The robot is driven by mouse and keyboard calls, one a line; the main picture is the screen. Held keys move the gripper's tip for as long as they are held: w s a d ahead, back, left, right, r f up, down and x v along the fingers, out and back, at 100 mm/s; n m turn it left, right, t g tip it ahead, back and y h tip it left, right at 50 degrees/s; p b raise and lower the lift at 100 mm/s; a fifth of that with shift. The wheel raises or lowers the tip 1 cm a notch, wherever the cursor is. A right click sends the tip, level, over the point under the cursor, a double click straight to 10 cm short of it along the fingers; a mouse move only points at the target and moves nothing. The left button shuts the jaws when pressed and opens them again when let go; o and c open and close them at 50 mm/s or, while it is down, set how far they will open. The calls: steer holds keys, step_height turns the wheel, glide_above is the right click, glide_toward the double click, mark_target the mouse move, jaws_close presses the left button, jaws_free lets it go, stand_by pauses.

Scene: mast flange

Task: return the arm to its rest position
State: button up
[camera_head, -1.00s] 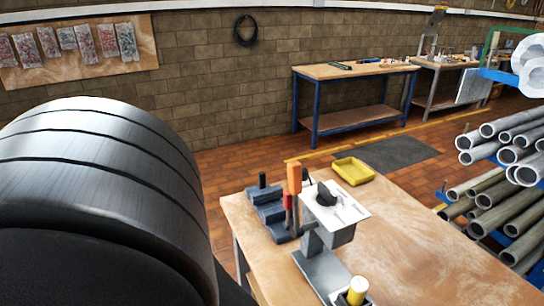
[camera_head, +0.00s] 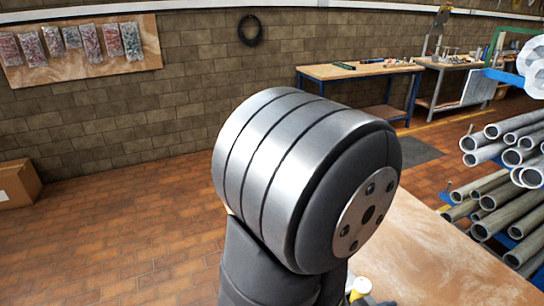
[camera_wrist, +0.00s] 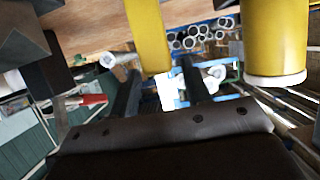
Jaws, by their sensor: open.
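My gripper (camera_wrist: 160,70) shows in the wrist view with its two dark fingers apart and nothing between them that I can see held. A yellow strip (camera_wrist: 148,35) passes behind the gap between the fingertips. A yellow cylinder with a pale end (camera_wrist: 275,42) stands out at the right of the wrist view, apart from the fingers. In the head view a large grey joint of my arm (camera_head: 290,170) fills the middle and hides most of the workbench. My gripper does not show in the head view.
The wooden workbench (camera_head: 425,245) shows only at its right part, with a yellow-topped piece (camera_head: 360,287) near the arm. A rack of metal pipes (camera_head: 500,190) stands at the right. A cardboard box (camera_head: 16,185) lies at the left. The tiled floor between is clear.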

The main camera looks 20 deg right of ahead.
steer(key=shift+f, duration=1.75)
steer(key=shift+w+f, duration=0.15)
steer(key=shift+w, duration=0.8)
